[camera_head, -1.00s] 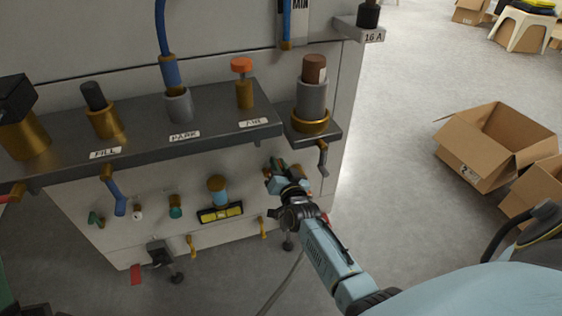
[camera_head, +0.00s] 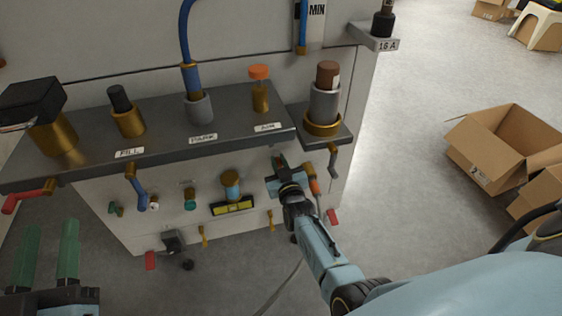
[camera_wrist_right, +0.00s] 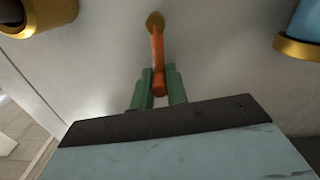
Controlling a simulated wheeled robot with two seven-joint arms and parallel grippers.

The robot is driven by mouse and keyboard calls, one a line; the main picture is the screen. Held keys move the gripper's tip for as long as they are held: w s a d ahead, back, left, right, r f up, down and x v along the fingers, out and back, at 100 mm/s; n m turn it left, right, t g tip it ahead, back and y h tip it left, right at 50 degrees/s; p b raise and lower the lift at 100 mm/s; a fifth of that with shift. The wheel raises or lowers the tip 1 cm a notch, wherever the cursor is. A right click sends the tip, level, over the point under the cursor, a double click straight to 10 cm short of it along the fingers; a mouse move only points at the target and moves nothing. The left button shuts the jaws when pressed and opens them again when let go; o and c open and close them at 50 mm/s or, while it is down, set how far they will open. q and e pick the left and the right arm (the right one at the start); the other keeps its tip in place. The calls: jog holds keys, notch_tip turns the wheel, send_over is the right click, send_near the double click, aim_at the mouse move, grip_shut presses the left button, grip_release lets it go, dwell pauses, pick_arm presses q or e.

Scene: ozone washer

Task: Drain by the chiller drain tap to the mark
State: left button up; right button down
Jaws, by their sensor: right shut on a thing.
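My right gripper (camera_head: 284,174) is at the lower front of the machine, near its right edge. In the right wrist view its green fingers (camera_wrist_right: 159,84) are shut on an orange tap lever (camera_wrist_right: 157,62), which comes from a brass fitting (camera_wrist_right: 154,20). An orange handle (camera_head: 314,184) also shows beside this gripper in the head view. No name plate for this tap is readable. A gauge strip marked MIN (camera_head: 317,10), with a blue tube (camera_head: 302,28) beside it, is at the top; its lower mark and level cannot be made out. My left gripper (camera_head: 48,226) is open and empty at the lower left.
A dark shelf (camera_head: 75,160) with labelled fittings juts out above my right gripper. A grey lever (camera_head: 333,160) hangs under its right bracket. A blue lever (camera_head: 138,190) and red lever (camera_head: 25,200) hang further left. Open cardboard boxes (camera_head: 500,160) stand on the floor at right.

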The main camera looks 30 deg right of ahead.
aim_at(280, 166)
pick_arm(q)
jog(key=shift+f, duration=0.1)
pick_arm(e)
jog(key=shift+a, duration=0.1)
jog(key=c, duration=1.4)
grip_release()
jog(key=shift+s, duration=0.1)
